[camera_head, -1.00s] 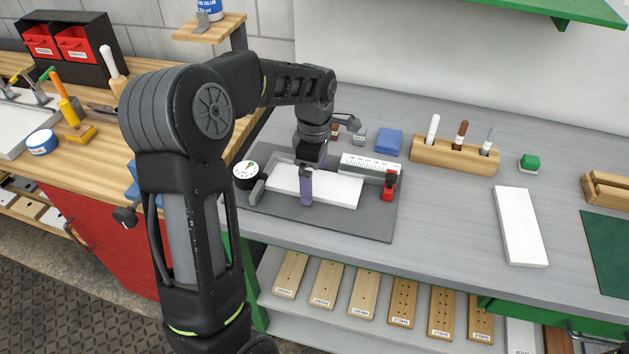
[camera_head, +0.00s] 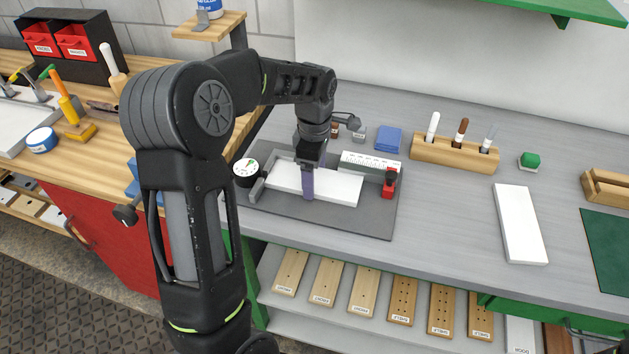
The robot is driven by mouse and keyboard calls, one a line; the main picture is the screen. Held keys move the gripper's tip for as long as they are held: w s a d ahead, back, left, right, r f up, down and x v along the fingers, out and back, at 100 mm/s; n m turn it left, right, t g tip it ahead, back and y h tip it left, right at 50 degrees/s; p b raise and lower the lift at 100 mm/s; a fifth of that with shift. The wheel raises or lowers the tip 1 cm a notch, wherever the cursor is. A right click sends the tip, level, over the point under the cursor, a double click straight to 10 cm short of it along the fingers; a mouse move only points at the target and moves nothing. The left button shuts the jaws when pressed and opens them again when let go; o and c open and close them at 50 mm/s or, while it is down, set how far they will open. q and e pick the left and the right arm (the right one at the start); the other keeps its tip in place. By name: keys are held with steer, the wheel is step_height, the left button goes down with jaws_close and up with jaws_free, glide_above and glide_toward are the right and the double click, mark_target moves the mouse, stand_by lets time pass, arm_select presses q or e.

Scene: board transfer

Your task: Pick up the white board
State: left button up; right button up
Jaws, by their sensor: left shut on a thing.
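A white board (camera_head: 338,188) lies level at the dark grey fixture plate on the grey bench, between a dial gauge and a red clamp. My left gripper (camera_head: 308,184) comes down over it from above, with its purple fingers across the board's width. The near finger shows against the board's front side; the far one is partly hidden by the gripper. It is shut on the board. I cannot tell whether the board touches the plate. A second white board (camera_head: 520,225) lies flat on the bench at the right. My right gripper is out of view.
The dial gauge (camera_head: 246,172), red clamp (camera_head: 390,183) and white ruler block (camera_head: 371,163) surround the held board. A blue block (camera_head: 388,139) and a wooden holder (camera_head: 455,155) with tools stand behind. The bench between fixture and second board is clear.

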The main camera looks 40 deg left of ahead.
arm_select(q)
steer(key=c, duration=0.9)
step_height(320, 180, up, 10)
steer(key=shift+r+b, duration=0.1)
steer(key=shift+b, duration=0.5)
